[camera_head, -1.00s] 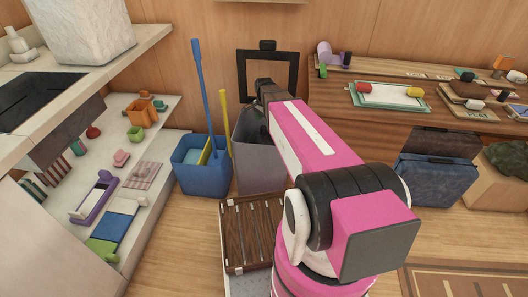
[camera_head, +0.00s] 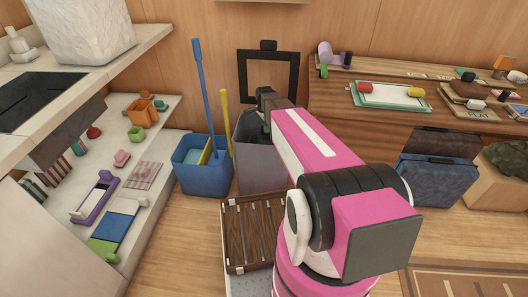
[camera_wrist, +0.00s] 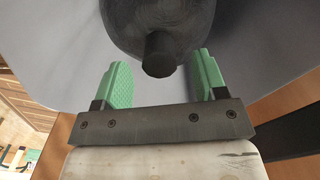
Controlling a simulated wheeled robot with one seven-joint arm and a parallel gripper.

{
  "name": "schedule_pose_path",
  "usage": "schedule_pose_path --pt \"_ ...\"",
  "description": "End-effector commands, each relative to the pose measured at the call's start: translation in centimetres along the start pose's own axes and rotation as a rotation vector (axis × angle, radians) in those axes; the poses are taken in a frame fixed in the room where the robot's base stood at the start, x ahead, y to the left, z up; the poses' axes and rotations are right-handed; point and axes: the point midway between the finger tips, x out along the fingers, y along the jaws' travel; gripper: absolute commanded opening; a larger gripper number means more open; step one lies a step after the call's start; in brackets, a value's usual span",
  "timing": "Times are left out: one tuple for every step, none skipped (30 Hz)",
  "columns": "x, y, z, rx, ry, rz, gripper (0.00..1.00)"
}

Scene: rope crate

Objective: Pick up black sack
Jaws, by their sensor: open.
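The black sack (camera_wrist: 165,28) fills the top middle of the wrist view, dark and rounded, with a stubby neck (camera_wrist: 159,56) pointing towards my gripper. It lies inside the grey bin (camera_head: 262,165), whose pale inner wall surrounds it in the wrist view. My gripper (camera_wrist: 160,82) is open, with its two green fingers apart. The sack's neck shows between and just beyond the fingertips; I cannot tell whether anything touches. In the head view my arm reaches down over the bin, and the sack is mostly hidden there.
A blue bucket (camera_head: 200,178) with long blue and yellow handles stands left of the bin. A slatted brown crate (camera_head: 251,235) is in front of it. A wooden bench (camera_head: 380,130) is on the right. Bare floor lies between the bin and the blue case (camera_head: 437,180).

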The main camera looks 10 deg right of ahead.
Motion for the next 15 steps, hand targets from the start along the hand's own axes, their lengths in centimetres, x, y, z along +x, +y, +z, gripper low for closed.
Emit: schedule_pose_path --pt "0.7 -0.1 0.1 0.0 0.0 0.001 0.65" --pt "1.1 -0.1 0.1 0.0 0.0 0.001 0.65" --pt "1.6 -0.1 0.2 0.0 0.0 0.001 0.65" --pt "2.1 -0.1 0.2 0.0 0.0 0.001 0.65" --pt "2.5 -0.1 0.2 0.0 0.0 0.002 0.65" --pt "3.1 -0.1 0.2 0.0 0.0 0.001 0.65" --pt "3.4 -0.1 0.2 0.0 0.0 0.001 0.65" --pt "3.7 -0.1 0.2 0.0 0.0 0.0 0.65" --pt "4.0 -0.1 0.2 0.0 0.0 0.0 0.65" --pt "4.2 0.0 0.2 0.0 0.0 0.0 0.65" --pt "4.3 0.0 0.2 0.0 0.0 -0.001 0.65" --pt "4.3 0.0 0.2 0.0 0.0 -0.001 0.65" --pt "4.3 0.0 0.2 0.0 0.0 -0.001 0.65" --pt "4.2 0.0 0.2 0.0 0.0 -0.001 0.65" --pt "4.2 0.0 0.2 0.0 0.0 -0.001 0.65"
